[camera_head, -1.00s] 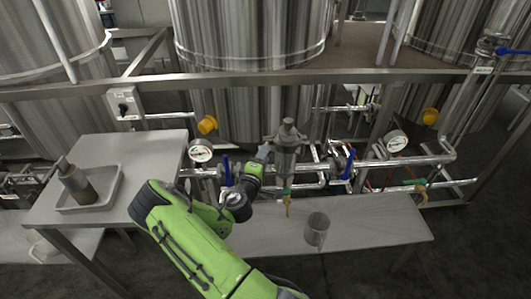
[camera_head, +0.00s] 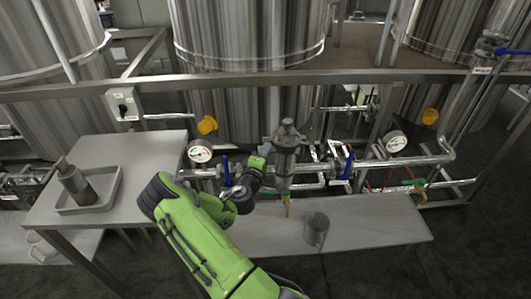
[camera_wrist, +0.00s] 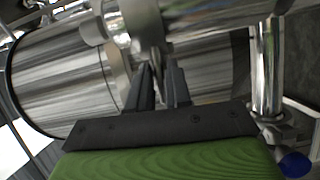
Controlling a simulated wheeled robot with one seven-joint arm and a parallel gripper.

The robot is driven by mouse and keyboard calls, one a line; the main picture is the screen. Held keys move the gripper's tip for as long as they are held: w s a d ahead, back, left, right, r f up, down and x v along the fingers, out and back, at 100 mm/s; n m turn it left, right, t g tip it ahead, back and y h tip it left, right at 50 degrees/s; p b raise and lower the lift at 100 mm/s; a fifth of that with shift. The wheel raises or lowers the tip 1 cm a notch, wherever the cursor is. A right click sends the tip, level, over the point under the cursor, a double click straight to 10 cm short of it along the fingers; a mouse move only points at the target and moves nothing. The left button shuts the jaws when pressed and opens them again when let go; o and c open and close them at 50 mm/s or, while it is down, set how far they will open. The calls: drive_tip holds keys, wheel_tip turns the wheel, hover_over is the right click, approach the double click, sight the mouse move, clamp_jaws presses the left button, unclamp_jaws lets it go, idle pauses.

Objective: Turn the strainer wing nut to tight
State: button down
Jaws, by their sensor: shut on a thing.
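The strainer (camera_head: 287,150) is an upright steel housing with a grey top, standing on the pipe between two blue-handled valves. My gripper (camera_head: 268,150) reaches in from the left to the upper part of the strainer. In the wrist view my gripper (camera_wrist: 162,75) has its two dark fingers close together on a thin metal piece, the wing nut (camera_wrist: 156,60), beside the steel body. Most of the wing nut is hidden between the fingers, so I cannot tell its angle. In the head view the wing nut cannot be made out.
Blue valve handles (camera_head: 226,168) and (camera_head: 348,165) flank the strainer. A pressure gauge (camera_head: 200,151) is left and another (camera_head: 396,141) right. A tray (camera_head: 112,188) with a bottle sits on the left table.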

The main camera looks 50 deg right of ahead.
drive_tip(key=shift+m, duration=0.3)
drive_tip(key=m+t+y+p, duration=0.1)
drive_tip(key=m+y+p, duration=0.1)
drive_tip(key=m+p, duration=0.1)
drive_tip(key=m+t+y+p, duration=0.1)
drive_tip(key=m+y+p, duration=0.1)
drive_tip(key=m, duration=0.3)
drive_tip(key=m+t+y+p, duration=0.1)
drive_tip(key=m+y+p, duration=0.1)
drive_tip(key=m+p, duration=0.2)
drive_tip(key=shift+s+d+r+y+p, duration=0.1)
drive_tip(key=shift+s+r+y+p, duration=0.2)
drive_tip(key=shift+p, duration=0.2)
drive_tip(key=shift+f, duration=0.1)
idle(0.3)
drive_tip(key=c, duration=1.1)
unclamp_jaws()
